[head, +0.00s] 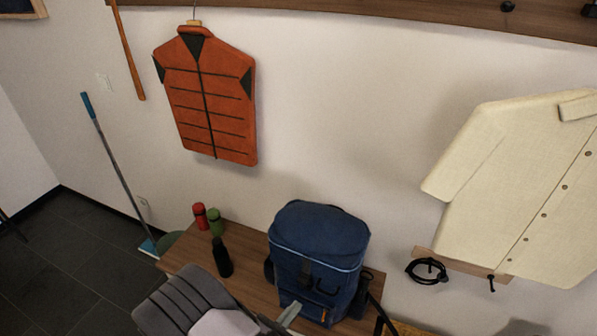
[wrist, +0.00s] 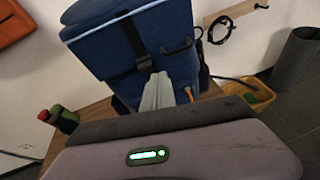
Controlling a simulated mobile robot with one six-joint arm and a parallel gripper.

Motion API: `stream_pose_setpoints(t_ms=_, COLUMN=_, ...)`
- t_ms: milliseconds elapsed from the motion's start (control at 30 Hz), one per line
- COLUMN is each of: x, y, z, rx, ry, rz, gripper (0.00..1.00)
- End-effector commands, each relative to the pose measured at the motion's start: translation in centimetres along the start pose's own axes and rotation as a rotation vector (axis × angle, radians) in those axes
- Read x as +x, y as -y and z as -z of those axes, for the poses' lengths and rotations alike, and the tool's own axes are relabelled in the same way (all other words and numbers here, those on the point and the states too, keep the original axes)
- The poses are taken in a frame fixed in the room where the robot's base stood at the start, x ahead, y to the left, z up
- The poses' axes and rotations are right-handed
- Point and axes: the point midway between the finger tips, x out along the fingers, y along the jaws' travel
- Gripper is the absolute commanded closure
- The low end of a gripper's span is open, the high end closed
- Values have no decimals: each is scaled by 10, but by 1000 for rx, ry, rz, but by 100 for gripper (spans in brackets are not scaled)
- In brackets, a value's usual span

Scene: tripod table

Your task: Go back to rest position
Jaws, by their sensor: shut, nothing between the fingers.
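My gripper (wrist: 157,78) is shut and empty. Its two grey fingers lie together in the middle of the wrist view, in front of the blue backpack (wrist: 140,45). The fingertips (head: 292,308) also show at the bottom of the head view, overlapping the lower front of the backpack (head: 318,240). I cannot tell whether they touch it. The backpack stands upright on the wooden table (head: 245,248), with dark straps and an orange zip pull low on its front.
Red (head: 200,216), green (head: 216,222) and black (head: 222,257) bottles stand left of the backpack. An orange vest (head: 212,100) and cream shirt (head: 520,190) hang on the wall. A yellow bin (wrist: 245,92) is right.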

Motion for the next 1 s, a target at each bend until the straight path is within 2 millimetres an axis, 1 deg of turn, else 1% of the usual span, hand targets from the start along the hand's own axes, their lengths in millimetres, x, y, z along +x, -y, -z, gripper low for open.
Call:
stream_pose_setpoints(t_ms=33, x=6, y=8, z=-44, rx=134, ry=6, rz=115, gripper=100)
stream_pose_setpoints(t_ms=67, x=8, y=20, z=-73, rx=232, ry=7, rz=207, gripper=100)
stream_pose_setpoints(t_ms=100, x=8, y=42, z=-112, rx=383, ry=6, rz=343, gripper=100)
stream_pose_setpoints(t_ms=167, x=0, y=79, z=-159, rx=616, ry=-6, rz=541, gripper=100)
stream_pose_setpoints(t_ms=200, x=-10, y=103, z=-184, rx=777, ry=-18, rz=665, gripper=100)
stream_pose_setpoints(t_ms=233, x=-19, y=120, z=-200, rx=899, ry=-31, rz=753, gripper=100)
stream_pose_setpoints(t_ms=267, x=-30, y=135, z=-214, rx=1025, ry=-45, rz=838, gripper=100)
stream_pose_setpoints(t_ms=300, x=-46, y=153, z=-229, rx=1198, ry=-68, rz=943, gripper=100)
stream_pose_setpoints(t_ms=333, x=-60, y=163, z=-238, rx=1329, ry=-89, rz=1016, gripper=100)
stream_pose_setpoints(t_ms=367, x=-73, y=172, z=-246, rx=1464, ry=-111, rz=1083, gripper=100)
stream_pose_setpoints(t_ms=400, x=-91, y=179, z=-256, rx=1648, ry=-146, rz=1162, gripper=100)
stream_pose_setpoints(t_ms=433, x=-104, y=182, z=-263, rx=1785, ry=-176, rz=1210, gripper=100)
stream_pose_setpoints(t_ms=467, x=-116, y=184, z=-270, rx=1923, ry=-207, rz=1253, gripper=100)
stream_pose_setpoints(t_ms=500, x=-131, y=183, z=-279, rx=2099, ry=-253, rz=1294, gripper=100)
stream_pose_setpoints(t_ms=600, x=-159, y=175, z=-302, rx=2474, ry=-371, rz=1331, gripper=100)
stream_pose_setpoints(t_ms=700, x=-175, y=167, z=-320, rx=2719, ry=-472, rz=1316, gripper=100)
stream_pose_setpoints(t_ms=767, x=-180, y=164, z=-327, rx=2802, ry=-511, rz=1304, gripper=100)
stream_pose_setpoints(t_ms=800, x=-182, y=162, z=-330, rx=-2798, ry=520, rz=-1282, gripper=100)
stream_pose_setpoints(t_ms=1000, x=-184, y=161, z=-331, rx=-2784, ry=527, rz=-1267, gripper=100)
